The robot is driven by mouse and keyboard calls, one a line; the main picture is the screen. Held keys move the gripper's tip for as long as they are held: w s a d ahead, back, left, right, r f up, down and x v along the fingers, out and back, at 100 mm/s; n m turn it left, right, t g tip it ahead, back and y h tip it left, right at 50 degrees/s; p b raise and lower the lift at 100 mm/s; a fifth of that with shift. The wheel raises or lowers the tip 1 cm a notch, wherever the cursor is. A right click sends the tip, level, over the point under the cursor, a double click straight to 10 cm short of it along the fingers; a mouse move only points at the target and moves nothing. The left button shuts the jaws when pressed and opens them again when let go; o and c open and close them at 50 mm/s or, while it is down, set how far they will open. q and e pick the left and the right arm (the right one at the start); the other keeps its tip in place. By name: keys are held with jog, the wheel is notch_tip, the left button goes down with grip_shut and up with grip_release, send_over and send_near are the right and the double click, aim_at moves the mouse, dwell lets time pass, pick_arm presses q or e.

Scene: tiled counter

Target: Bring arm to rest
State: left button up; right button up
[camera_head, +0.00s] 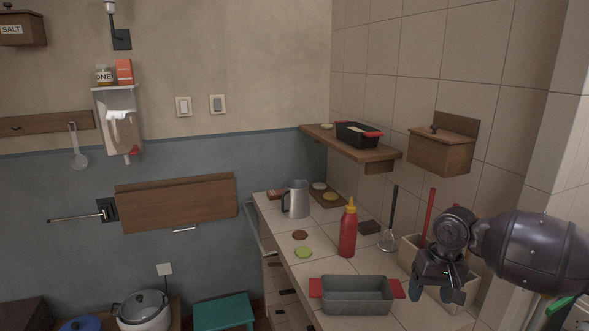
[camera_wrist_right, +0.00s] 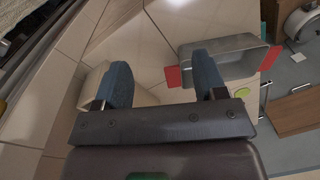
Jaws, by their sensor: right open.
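My right gripper (camera_head: 444,291) hangs over the right part of the tiled counter (camera_head: 335,268), in front of a light utensil box (camera_head: 411,250). In the right wrist view its two blue fingers (camera_wrist_right: 164,88) are apart with nothing between them, so it is open and empty. My right arm comes in from the right edge. My left gripper is not in view.
A grey baking pan with red handles (camera_head: 357,296) sits left of the right gripper. A red squeeze bottle (camera_head: 348,230), a whisk (camera_head: 387,238) and a metal pitcher (camera_head: 297,199) stand farther back. A wall shelf (camera_head: 340,143) and wooden box (camera_head: 440,153) are above.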

jog(key=w+a+r+n+t+y, duration=0.2)
jog(key=w+a+r+n+t, duration=0.3)
jog(key=w+a+n+t, duration=0.15)
jog(key=s+a+f+n+t+y, duration=0.35)
jog(key=a+t, duration=0.25)
jog(key=a, duration=0.2)
jog(key=s+d+f+m+h, duration=0.2)
jog(key=s+d+f, duration=0.2)
jog(key=s+f, duration=0.4)
jog(key=s+d+f+m+h, duration=0.2)
jog(key=s+f, duration=0.5)
jog(key=s, duration=0.5)
jog(key=s+d+f+m+h, duration=0.2)
jog(key=s+d+f+m, duration=0.2)
jog(key=s+d+f, duration=0.3)
jog(key=s+f, duration=0.1)
jog(key=s, duration=0.2)
jog(key=shift+f+g+h, duration=0.3)
jog(key=shift+g+h, duration=0.05)
jog(key=shift+c, duration=0.5)
